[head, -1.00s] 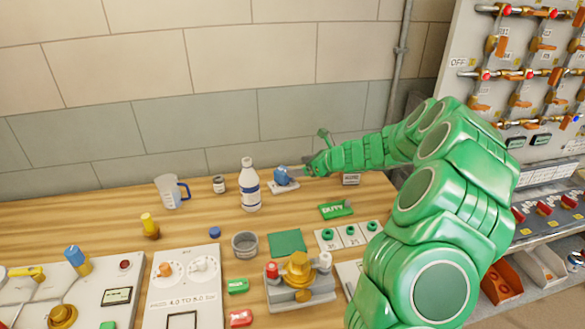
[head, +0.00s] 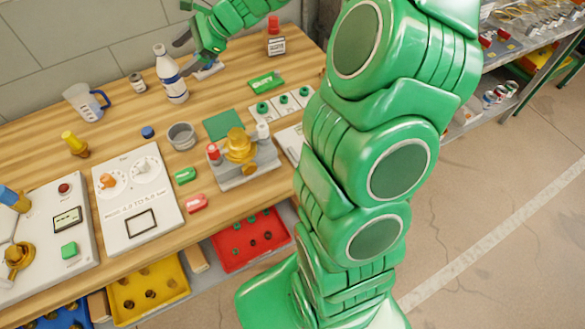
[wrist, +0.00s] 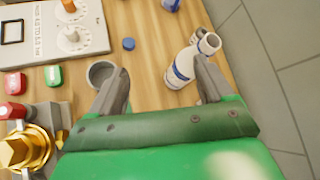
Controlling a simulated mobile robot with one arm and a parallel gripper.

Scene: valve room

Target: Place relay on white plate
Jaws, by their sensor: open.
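My gripper (head: 182,24) is open over the back of the bench, above and beside the white bottle. In the wrist view its two grey fingers (wrist: 160,66) are apart with nothing held between them. A small white plate (head: 209,70) lies on the bench right of the bottle, mostly hidden under my gripper. A blue part on it showed earlier but is now covered, so I cannot tell how it sits. No part can be identified as the relay with certainty.
The white bottle (head: 171,78) stands close to my gripper and also shows in the wrist view (wrist: 182,68). A tin (head: 137,82), jug (head: 84,103), grey cup (head: 181,136) and brass valve (head: 240,147) stand around. Bare wood lies between the bottle and cup.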

